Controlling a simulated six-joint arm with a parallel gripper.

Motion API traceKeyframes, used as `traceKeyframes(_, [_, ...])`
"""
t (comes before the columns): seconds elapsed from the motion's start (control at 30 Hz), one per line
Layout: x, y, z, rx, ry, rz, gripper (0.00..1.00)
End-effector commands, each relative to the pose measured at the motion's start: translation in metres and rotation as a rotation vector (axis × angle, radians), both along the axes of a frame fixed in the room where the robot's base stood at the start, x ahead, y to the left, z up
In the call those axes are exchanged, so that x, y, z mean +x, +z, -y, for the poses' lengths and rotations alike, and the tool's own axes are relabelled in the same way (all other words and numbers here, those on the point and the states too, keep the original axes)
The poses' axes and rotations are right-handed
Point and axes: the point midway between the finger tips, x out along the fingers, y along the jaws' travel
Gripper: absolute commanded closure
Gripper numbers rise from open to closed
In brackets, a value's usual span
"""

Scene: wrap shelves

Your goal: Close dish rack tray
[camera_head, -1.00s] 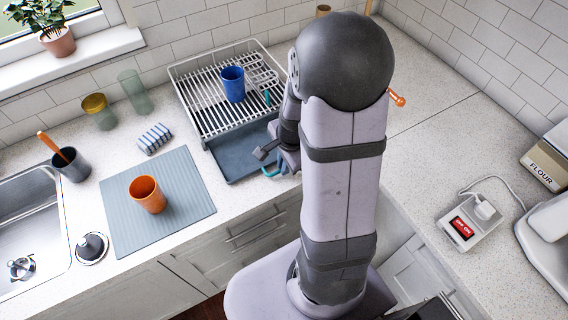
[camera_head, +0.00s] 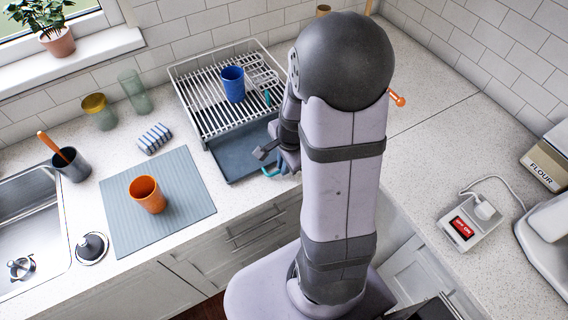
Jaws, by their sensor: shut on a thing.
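The dish rack (camera_head: 190,88) stands on the counter near the back wall, with a blue cup (camera_head: 232,84) on its slats. Its dark grey-blue tray (camera_head: 232,158) is pulled out at the front, toward the counter's front edge. A teal handle (camera_head: 268,173) shows at the tray's front right. My gripper (camera_head: 268,160) is at the tray's front right corner, shut on the tray's handle. My arm hides the right part of the rack and tray, and much of the grip.
An orange cup (camera_head: 147,194) stands on a grey mat (camera_head: 125,225) left of the tray. A sink (camera_head: 30,235) is at the far left.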

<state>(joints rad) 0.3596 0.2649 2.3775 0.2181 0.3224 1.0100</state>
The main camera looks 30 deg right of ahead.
Motion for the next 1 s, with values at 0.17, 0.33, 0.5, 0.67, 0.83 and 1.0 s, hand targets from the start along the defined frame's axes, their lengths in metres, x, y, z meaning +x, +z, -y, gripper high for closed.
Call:
traceKeyframes(0.17, [0.000, 0.000, 0.000, 0.000, 0.000, 0.001, 1.00])
traceKeyframes(0.33, [0.001, 0.001, 0.000, -0.001, 0.000, 0.001, 1.00])
traceKeyframes(0.5, [0.002, 0.001, 0.000, 0.000, 0.000, 0.001, 1.00])
traceKeyframes(0.67, [0.013, 0.002, 0.000, 0.000, 0.002, 0.001, 1.00])
traceKeyframes(0.83, [0.042, 0.003, 0.000, 0.000, 0.002, 0.000, 1.00])
traceKeyframes(1.0, [0.080, 0.003, 0.000, 0.000, 0.002, 0.002, 1.00])
